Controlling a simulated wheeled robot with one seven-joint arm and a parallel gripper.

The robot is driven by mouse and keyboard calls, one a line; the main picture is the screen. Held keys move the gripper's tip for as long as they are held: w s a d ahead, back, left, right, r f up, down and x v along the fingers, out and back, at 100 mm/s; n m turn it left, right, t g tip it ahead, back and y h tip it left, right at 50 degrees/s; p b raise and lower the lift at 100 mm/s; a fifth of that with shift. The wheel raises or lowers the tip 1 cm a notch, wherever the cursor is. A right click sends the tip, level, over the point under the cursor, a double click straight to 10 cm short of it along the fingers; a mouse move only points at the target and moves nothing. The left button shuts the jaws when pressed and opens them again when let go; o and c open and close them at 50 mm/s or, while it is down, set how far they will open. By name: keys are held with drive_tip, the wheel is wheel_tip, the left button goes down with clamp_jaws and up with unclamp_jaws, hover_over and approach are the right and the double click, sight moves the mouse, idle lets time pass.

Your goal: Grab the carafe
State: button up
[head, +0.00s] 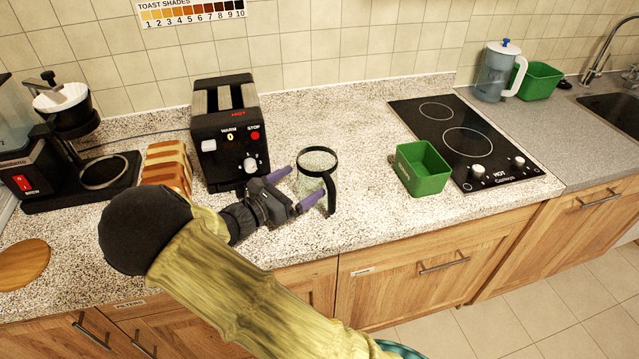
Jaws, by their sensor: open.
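The carafe (316,162) is a clear glass jug with a black rim band and a black handle. It stands upright on the speckled counter, right of the toaster. My gripper (302,189) has purple fingers and is open, reaching in from the left at the carafe. One finger is near its left side and the other is close to the handle at its front. I cannot tell whether either finger touches it. My arm crosses the lower left and hides part of the counter.
A black toaster (226,130) and bread slices (166,167) stand close left of the gripper. A coffee maker (75,150) is at far left. A green bin (422,168) sits by the black cooktop (470,118). A blue-lidded pitcher (494,75) stands behind. Counter behind the carafe is clear.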

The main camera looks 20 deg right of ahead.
sight(314, 174)
drive_tip(key=x, duration=0.5)
drive_tip(key=shift+w+d+f+p, duration=0.1)
drive_tip(key=shift+p, duration=0.2)
drive_tip(key=shift+c, duration=0.2)
drive_tip(key=c, duration=1)
wheel_tip(314, 174, up, 10)
drive_tip(key=shift+r, duration=0.1)
